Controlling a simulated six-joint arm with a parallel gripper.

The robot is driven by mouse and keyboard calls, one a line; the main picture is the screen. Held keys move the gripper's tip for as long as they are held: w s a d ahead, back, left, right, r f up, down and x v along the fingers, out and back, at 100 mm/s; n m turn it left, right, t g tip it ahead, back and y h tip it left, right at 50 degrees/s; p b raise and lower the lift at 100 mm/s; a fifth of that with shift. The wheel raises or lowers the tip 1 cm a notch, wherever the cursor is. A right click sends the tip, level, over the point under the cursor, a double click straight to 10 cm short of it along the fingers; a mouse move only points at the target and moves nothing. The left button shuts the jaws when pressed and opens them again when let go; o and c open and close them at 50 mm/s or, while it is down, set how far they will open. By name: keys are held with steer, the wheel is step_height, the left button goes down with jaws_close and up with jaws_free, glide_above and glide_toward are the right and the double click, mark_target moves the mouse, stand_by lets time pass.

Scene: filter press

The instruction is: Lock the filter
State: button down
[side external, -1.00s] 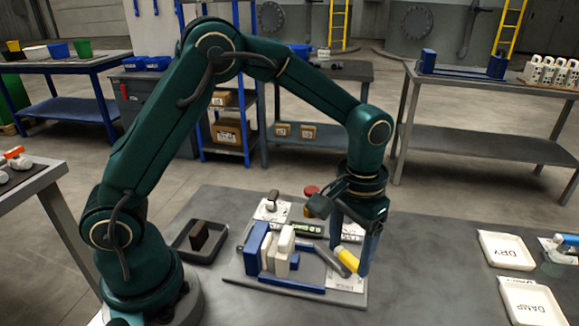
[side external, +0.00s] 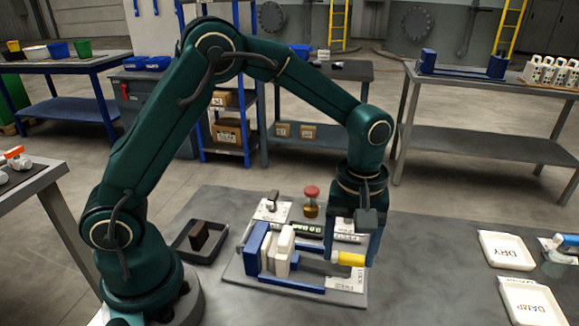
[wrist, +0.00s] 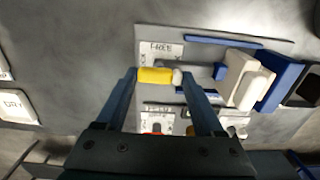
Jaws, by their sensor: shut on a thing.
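The filter press stands on a grey base plate (side external: 296,290), with white filter plates (side external: 282,252) beside a blue end block (side external: 256,248). Its lever has a yellow grip (side external: 351,259), at the right end of the press. My gripper (side external: 349,262) points down and is shut on the yellow grip. In the wrist view the yellow grip (wrist: 155,75) lies crosswise between the fingers of my gripper (wrist: 159,77). A label reading FREE (wrist: 161,48) is just beyond the grip. My gripper hides part of the lever and the labels in the side view.
A red-topped knob (side external: 312,192) stands behind the press. A dark tray with a brown block (side external: 199,236) lies to the left. White trays marked DRY (side external: 507,251) and DAMP (side external: 534,301) lie at the right. The table between press and trays is clear.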

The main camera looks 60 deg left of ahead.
mark_target(348, 255)
steer(key=shift+w+r, duration=0.1)
stand_by(0.4)
jaws_free()
steer(key=shift+r, duration=2.55)
